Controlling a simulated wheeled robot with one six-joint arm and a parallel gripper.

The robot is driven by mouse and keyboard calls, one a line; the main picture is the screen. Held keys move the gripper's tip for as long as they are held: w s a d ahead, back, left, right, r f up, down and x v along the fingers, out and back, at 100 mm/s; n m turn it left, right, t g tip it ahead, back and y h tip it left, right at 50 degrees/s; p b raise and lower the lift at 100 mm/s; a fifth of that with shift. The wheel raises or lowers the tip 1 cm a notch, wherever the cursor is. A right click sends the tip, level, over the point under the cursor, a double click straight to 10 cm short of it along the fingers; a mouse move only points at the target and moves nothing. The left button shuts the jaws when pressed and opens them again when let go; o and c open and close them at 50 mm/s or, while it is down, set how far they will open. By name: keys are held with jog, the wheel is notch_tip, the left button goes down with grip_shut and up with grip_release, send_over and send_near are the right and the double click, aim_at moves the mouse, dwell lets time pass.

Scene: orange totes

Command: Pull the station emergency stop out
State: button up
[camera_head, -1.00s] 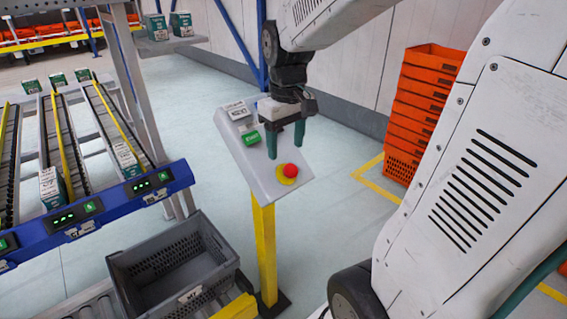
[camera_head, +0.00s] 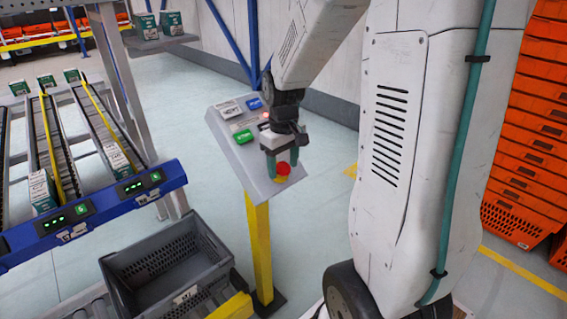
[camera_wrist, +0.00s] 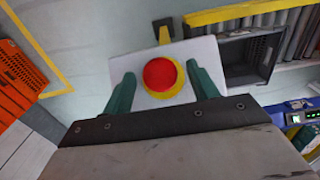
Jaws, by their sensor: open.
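The emergency stop is a red round button (camera_head: 283,169) on a yellow base, at the lower end of a sloped grey panel (camera_head: 228,151) on a yellow post (camera_head: 259,250). In the wrist view the red button (camera_wrist: 160,74) lies between the two green fingers, with a gap on each side. My gripper (camera_head: 283,170) is open, its fingers pointing down at the panel by the button. The wrist view also shows my gripper (camera_wrist: 163,90). I cannot tell how far the fingertips are from the panel face.
The panel also carries a green button (camera_head: 243,136) and a blue button (camera_head: 254,104). A grey crate (camera_head: 170,262) stands left of the post. Roller lanes with a blue front rail (camera_head: 100,207) are at left. Orange totes (camera_head: 530,150) are stacked at right.

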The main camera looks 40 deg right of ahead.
aim_at(285, 169)
grip_shut()
jog(key=shift+s+r, duration=0.4)
jog(key=shift+r, duration=0.05)
grip_release()
notch_tip(285, 169, up, 8)
dwell(0.5)
